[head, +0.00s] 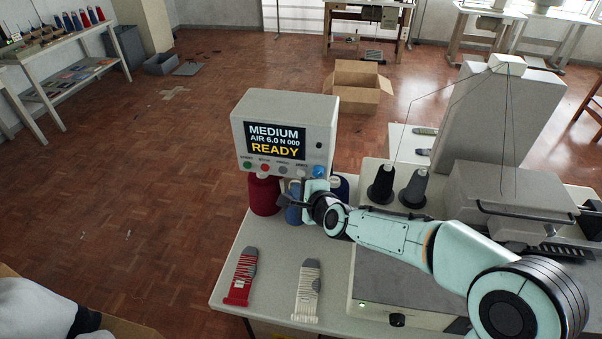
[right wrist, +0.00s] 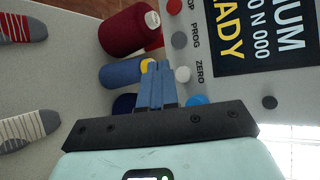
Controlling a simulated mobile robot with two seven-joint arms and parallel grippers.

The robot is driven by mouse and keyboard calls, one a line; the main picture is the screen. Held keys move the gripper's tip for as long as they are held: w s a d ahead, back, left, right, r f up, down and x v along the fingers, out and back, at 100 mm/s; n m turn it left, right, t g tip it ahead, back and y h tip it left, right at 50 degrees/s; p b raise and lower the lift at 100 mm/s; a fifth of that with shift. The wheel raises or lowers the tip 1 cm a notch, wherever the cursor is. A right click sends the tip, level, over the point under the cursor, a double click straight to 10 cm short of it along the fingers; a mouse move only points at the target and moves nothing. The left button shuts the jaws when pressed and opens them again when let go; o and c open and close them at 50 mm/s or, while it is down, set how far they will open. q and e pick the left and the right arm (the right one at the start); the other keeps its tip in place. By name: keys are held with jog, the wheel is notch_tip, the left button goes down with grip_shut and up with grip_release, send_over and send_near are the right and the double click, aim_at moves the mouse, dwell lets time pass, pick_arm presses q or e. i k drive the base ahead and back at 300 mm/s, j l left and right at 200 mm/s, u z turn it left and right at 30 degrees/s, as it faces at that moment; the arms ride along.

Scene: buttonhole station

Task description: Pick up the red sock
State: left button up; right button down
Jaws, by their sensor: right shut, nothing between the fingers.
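The red sock (head: 241,279), red with white stripes and a grey end, lies flat near the left edge of the work table (head: 275,306). It also shows at the upper left of the right wrist view (right wrist: 20,28). A cream striped sock (head: 306,291) lies to its right, apart from it. My right gripper (head: 303,188) is shut and empty in front of the control box, well above and to the right of the red sock. Its blue fingers (right wrist: 157,82) are together in the right wrist view. My left gripper is not in view.
The control box (head: 286,133) reads "MEDIUM" and "READY" and has coloured buttons. A red thread cone (head: 263,195) and blue cones stand below it. Two dark cones (head: 412,189) stand to the right by the machine. The table around the red sock is clear.

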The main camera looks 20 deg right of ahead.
aim_at(246, 268)
jog(key=k+l, duration=0.1)
jog(key=k, duration=0.9)
